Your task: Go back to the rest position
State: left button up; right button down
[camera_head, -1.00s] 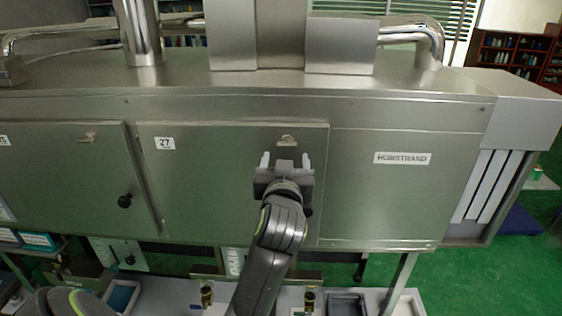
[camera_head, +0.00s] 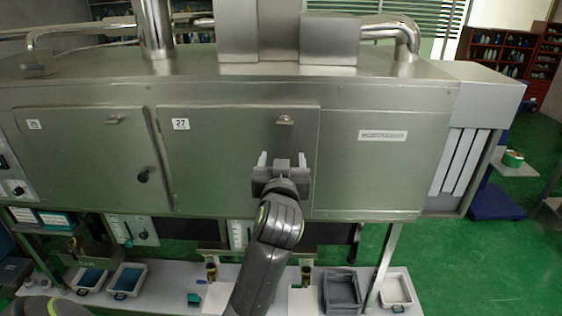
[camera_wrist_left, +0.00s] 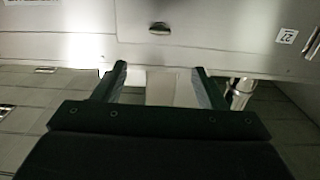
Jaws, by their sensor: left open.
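My left gripper (camera_head: 282,161) is open and empty, in front of the steel door with the label 27 (camera_head: 215,140). Its fingertips lie below that door's small latch (camera_head: 285,120) in the head view, apart from it. In the left wrist view the two fingers (camera_wrist_left: 161,82) are spread with nothing between them. The latch (camera_wrist_left: 160,28) and the label 27 (camera_wrist_left: 287,36) show beyond them, upside down. The door looks shut. My arm hides part of the door's lower right. My right gripper is not in view.
A long steel machine (camera_head: 390,180) fills the middle. A neighbouring door (camera_head: 80,150) with a black knob (camera_head: 143,175) is on the left. Below is a pale shelf with blue-lined trays (camera_head: 127,280) and a grey bin (camera_head: 341,290). Green floor (camera_head: 480,270) is open at right.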

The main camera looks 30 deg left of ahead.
pick_arm(q)
jog(key=shift+w, duration=0.1)
jog(key=w+f+m+g+h+b, duration=0.1)
jog(key=w+f+m+g+h, duration=0.1)
jog(key=f, duration=1)
jog(key=w+f+m+g+h+b, duration=0.1)
jog(key=f+m, duration=0.1)
jog(key=f, duration=1)
jog(key=s+f+m+g+h+b, duration=0.15)
jog(key=s+f, duration=0.25)
jog(key=f, duration=0.8)
jog(key=s+f+g+h, duration=0.15)
jog(key=s+f, duration=0.25)
jog(key=f, duration=0.8)
jog(key=s+f+g+h+b, duration=0.1)
jog(key=s+f+g+b, duration=0.35)
jog(key=s+f, duration=2.2)
jog(key=s+f+g, duration=0.2)
jog(key=s, duration=0.6)
jog(key=s+f+g+p, duration=0.1)
jog(key=s+g, duration=0.1)
jog(key=s, duration=0.7)
jog(key=shift+s+a+f+n, duration=0.2)
jog(key=shift+a+f+n, duration=0.15)
